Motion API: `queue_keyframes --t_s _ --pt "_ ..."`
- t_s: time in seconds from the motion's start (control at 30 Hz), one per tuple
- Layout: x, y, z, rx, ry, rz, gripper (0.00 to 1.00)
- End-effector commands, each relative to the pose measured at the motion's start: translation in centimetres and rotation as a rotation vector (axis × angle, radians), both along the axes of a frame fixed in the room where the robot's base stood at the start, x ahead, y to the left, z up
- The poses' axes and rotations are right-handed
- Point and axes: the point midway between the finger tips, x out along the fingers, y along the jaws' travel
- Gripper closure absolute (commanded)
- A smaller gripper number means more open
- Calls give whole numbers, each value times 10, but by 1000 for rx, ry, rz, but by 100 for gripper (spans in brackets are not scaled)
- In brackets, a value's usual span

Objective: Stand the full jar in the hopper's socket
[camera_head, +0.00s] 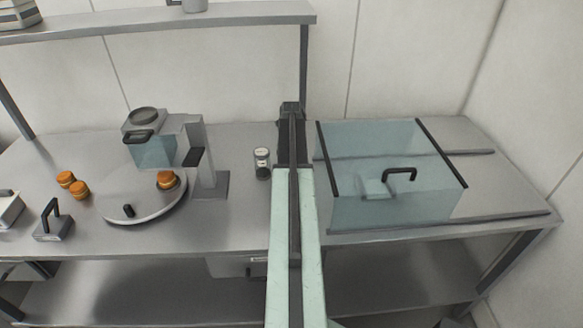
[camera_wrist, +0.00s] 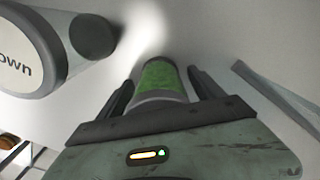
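The hopper (camera_head: 153,150) is a bluish see-through box with a dark ring-like top (camera_head: 143,115), on a grey stand over a round plate. My gripper (camera_head: 292,108) is at the back of the counter, right of the hopper. In the wrist view a jar with green contents (camera_wrist: 165,80) sits between the two fingers of my gripper (camera_wrist: 160,76). The fingers are close to its sides; I cannot tell whether they press on it. My arm hides this jar in the head view. A second jar (camera_head: 262,163), its label partly reading "own" (camera_wrist: 20,60), stands left of my arm.
A clear box with a black handle (camera_head: 399,173) stands right of my arm, between dark rails. A shelf (camera_head: 170,20) runs above the counter.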

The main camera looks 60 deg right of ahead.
Motion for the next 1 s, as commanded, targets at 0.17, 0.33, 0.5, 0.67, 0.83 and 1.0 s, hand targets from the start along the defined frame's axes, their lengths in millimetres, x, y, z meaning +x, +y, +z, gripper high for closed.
queue_keyframes --t_s 0.17,0.33,0.5,0.67,0.83,1.0 --pt "0 0 3 0 0 0 23" --pt "0 0 21 0 0 0 23" --pt "0 0 55 0 0 0 23" --pt "0 0 92 0 0 0 23" --pt "0 0 120 0 0 -1 23" --pt "0 0 125 0 0 -1 23"
